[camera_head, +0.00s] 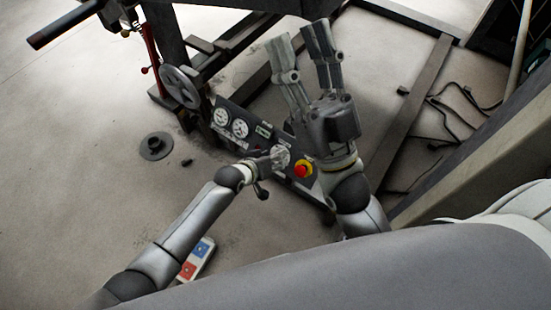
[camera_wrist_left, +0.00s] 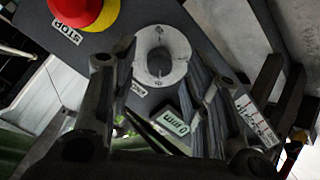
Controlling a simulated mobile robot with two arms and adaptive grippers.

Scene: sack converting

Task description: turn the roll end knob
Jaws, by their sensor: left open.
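The control panel (camera_head: 262,143) has a row of round white dials and a red stop button (camera_head: 303,169) on a yellow base. The white dial nearest the stop button (camera_head: 282,153) is partly hidden by my left gripper (camera_head: 272,160).
A display reading 0 m/min (camera_wrist_left: 171,122) sits beside the dial. A grey handwheel (camera_head: 180,87) stands left of the panel. A dark round disc (camera_head: 156,146) and a pendant with red and blue buttons (camera_head: 196,259) are lower left. Cables (camera_head: 452,112) lie at right.

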